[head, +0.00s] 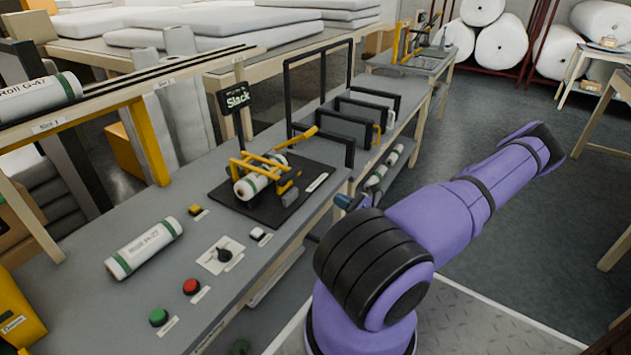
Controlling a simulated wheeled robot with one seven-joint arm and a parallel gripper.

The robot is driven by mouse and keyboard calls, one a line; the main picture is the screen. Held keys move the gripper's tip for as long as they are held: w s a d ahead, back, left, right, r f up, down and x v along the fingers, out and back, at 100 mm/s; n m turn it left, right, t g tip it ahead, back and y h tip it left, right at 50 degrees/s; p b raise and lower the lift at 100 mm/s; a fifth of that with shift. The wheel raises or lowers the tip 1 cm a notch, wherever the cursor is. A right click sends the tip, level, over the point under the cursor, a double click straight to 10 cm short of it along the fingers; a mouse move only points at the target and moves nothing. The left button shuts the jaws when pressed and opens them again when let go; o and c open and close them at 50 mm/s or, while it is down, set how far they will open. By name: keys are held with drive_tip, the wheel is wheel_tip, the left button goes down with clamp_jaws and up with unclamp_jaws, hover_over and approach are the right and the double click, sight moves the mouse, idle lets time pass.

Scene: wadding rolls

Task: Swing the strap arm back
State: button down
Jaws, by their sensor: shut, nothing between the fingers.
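A strapping fixture with a black base plate (222,196) stands on the grey bench. Its yellow strap arm (262,168) lies over a white roll with green bands (250,187). A yellow lever with a raised end (302,136) sticks up at the back right of the fixture. I cannot tell whether this lever joins the strap arm. A black sign reading "Slack" (237,98) stands behind the fixture. My purple arm reaches up to the right, away from the fixture, and my gripper is not seen.
On the bench are a labelled roll (145,248), a green button (158,317), a red button (191,287) and a black knob (224,255). Black upright frames (352,128) stand beyond the fixture. Open floor lies at right.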

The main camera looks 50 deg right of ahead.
drive_tip(key=x, duration=0.9)
drive_tip(key=shift+w+a, duration=0.1)
drive_tip(key=shift+w, duration=0.15)
drive_tip(key=w+r, duration=0.2)
drive_tip(key=shift+r, duration=0.25)
drive_tip(key=shift+w+a+r, duration=0.1)
drive_tip(key=shift+w+r, duration=0.2)
drive_tip(key=shift+r, duration=0.15)
drive_tip(key=shift+r, duration=0.1)
